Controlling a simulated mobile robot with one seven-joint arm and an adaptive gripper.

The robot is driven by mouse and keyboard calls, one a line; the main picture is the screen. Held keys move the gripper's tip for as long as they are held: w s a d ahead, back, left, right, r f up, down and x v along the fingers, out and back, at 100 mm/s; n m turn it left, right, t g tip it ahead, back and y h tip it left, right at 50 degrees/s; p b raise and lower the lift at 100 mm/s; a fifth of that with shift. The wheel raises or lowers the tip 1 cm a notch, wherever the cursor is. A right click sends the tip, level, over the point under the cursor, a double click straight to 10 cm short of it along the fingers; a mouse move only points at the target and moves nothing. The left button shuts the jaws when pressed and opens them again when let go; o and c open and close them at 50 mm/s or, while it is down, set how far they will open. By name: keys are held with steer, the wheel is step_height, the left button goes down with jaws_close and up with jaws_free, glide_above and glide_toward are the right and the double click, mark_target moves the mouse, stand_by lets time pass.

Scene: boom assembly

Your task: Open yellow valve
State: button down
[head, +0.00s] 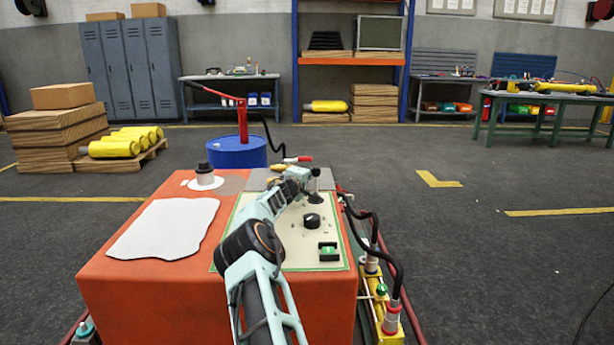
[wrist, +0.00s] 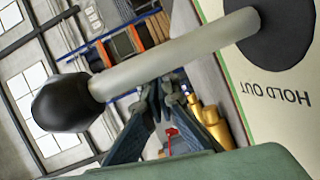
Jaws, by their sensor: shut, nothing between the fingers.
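My gripper (head: 310,180) is over the far part of the cream control panel (head: 287,250) on the orange cabinet. In the wrist view its fingertips (wrist: 163,92) are together and empty, right by a pale lever rod (wrist: 180,55) with a black knob (wrist: 66,102). The rod crosses in front of the fingertips; I cannot tell whether they touch. The rod's dark round base (wrist: 277,28) is on the panel beside the words "HOLD OUT". No part is clearly recognisable as the yellow valve. A small yellow fitting (head: 278,168) shows behind the panel, by a red-ended hose.
The panel also holds a black knob (head: 312,221) and a green-and-black switch (head: 328,252). A white sheet (head: 166,229) lies at left on the cabinet top. Black hoses run down the right side to a yellow block (head: 391,322). A blue drum (head: 235,153) stands behind. Open floor lies right.

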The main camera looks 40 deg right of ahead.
steer(key=shift+d, duration=0.25)
steer(key=shift+r, duration=0.3)
stand_by(0.4)
